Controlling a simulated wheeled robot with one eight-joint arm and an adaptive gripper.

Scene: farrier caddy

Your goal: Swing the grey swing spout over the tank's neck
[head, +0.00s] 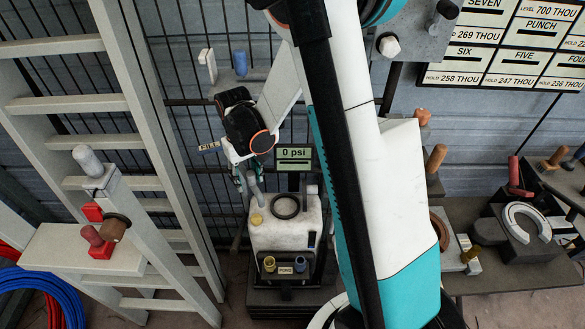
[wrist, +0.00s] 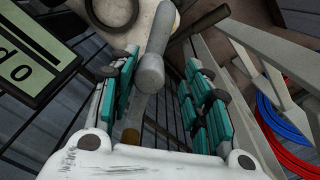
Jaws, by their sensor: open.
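The white tank (head: 268,238) stands low at the centre of the head view. Its neck is a black ring (head: 286,207) on top, which also shows at the top of the wrist view (wrist: 112,10). The grey swing spout (head: 255,188) stands at the tank's left, beside the neck and not over it. In the wrist view the spout (wrist: 150,72) is a rounded grey bar between my fingers. My gripper (head: 243,178) is open around the spout's upper end, pointing down. Whether a finger touches it I cannot tell.
A ladder (head: 165,150) and red and blue hoses (head: 50,290) are at the left. A dark bench with a horseshoe (head: 527,222) is at the right. Wire mesh (head: 190,60) stands behind my gripper.

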